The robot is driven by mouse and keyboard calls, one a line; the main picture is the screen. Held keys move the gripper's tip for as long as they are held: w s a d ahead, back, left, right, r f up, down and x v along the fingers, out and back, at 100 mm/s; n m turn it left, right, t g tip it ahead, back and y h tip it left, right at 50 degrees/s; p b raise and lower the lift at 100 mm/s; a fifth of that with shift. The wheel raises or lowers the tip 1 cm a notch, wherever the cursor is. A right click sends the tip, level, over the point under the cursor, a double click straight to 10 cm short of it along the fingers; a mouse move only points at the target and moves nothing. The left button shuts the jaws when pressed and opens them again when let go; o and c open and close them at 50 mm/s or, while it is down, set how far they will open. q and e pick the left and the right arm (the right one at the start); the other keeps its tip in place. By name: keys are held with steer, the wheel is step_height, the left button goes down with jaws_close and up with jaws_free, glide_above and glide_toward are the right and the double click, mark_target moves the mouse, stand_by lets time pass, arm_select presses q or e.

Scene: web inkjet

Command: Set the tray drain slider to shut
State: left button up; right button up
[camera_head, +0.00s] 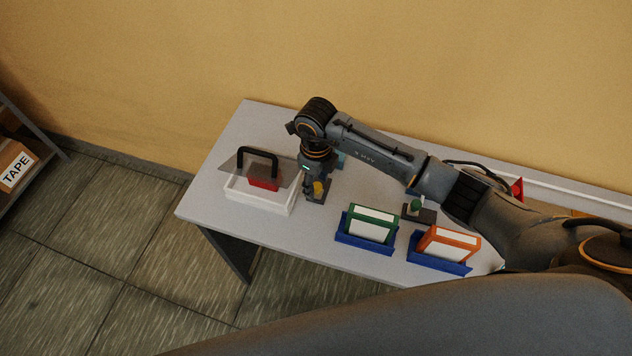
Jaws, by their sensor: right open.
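A white tray (258,203) stands on the left part of the table. A grey plate (282,171) with a black arched handle (257,152) and a red block (264,184) are at the tray. A yellow knob-like piece (319,188) shows just right of the tray, by my right gripper; I cannot tell if it is the drain slider. My right gripper (313,196) points down beside the tray's right end and is open. Its fingers partly overlap the yellow piece, and contact cannot be made out. My left gripper is not in view.
Green (370,222) and orange (449,242) framed cards stand in blue holders on the table's front side. My right arm spans the table's back right. A shelf with a TAPE box (15,168) is far left.

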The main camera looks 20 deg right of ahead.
mark_target(316, 188)
step_height(316, 188, up, 11)
steer(key=shift+a+r, duration=0.15)
steer(key=shift+s, duration=0.1)
stand_by(0.5)
